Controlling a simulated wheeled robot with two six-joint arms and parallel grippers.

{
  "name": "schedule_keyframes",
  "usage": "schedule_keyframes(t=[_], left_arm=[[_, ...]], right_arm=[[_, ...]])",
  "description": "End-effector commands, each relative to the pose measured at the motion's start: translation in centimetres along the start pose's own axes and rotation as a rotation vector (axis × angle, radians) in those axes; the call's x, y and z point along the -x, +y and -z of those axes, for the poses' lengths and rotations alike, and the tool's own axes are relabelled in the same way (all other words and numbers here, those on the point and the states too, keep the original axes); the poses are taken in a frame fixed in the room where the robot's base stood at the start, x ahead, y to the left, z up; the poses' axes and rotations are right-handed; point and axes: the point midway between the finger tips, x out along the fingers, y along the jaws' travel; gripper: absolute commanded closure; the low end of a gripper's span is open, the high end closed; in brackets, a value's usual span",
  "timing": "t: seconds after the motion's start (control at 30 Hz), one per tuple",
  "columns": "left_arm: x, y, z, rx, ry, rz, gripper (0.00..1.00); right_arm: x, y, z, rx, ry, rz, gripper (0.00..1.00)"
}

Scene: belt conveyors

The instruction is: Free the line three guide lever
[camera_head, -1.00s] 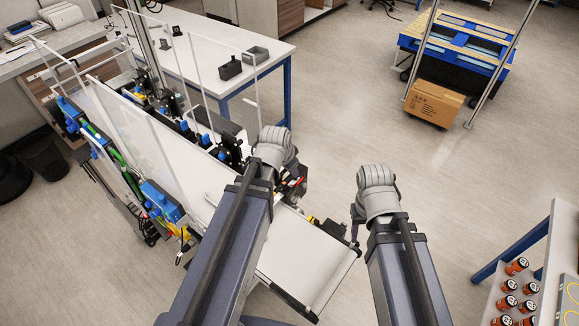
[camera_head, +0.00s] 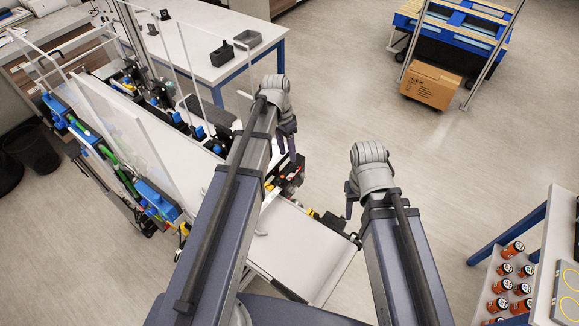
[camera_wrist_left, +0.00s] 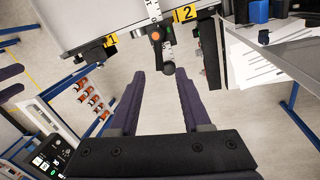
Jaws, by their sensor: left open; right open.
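In the left wrist view a black lever with a round dark knob (camera_wrist_left: 167,68) hangs below the conveyor edge, beside a white ruled strip. Its holder has an orange part and a green part. Yellow tags 1 (camera_wrist_left: 110,40) and 2 (camera_wrist_left: 185,14) flank it; I see no tag 3. My left gripper (camera_wrist_left: 158,75) is open, with the knob between or just beyond its fingertips and no clear contact. In the head view my left gripper (camera_head: 287,145) hangs beside the conveyor's right side. My right gripper (camera_head: 350,205) is apart from the conveyor, its jaws mostly hidden.
The white conveyor belt (camera_head: 300,245) runs along the left, with a clear guard panel (camera_head: 120,130) and blue-capped sensors. A white table (camera_head: 195,45) stands behind it. A cardboard box (camera_head: 431,85) lies by a cart. A shelf with bottles (camera_head: 512,248) stands right. The middle floor is clear.

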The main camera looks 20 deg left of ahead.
Motion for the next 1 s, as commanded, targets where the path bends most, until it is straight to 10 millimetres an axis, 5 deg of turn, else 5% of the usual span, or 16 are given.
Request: schedule_keyframes(t=[0.5, 0.87, 1.0], left_arm=[[-6.5, -0.1, 0.0, -0.001, 0.001, 0.001, 0.52], [-6.7, 0.0, 0.0, 0.000, 0.001, 0.001, 0.52], [-6.7, 0.0, 0.0, 0.000, 0.001, 0.001, 0.67]], right_arm=[[-6.3, -0.6, 0.4, -0.003, 0.002, 0.000, 0.50], [-6.5, -0.6, 0.4, -0.002, 0.002, -0.001, 0.50], [-6.5, -0.6, 0.4, -0.002, 0.002, -0.001, 0.50]])
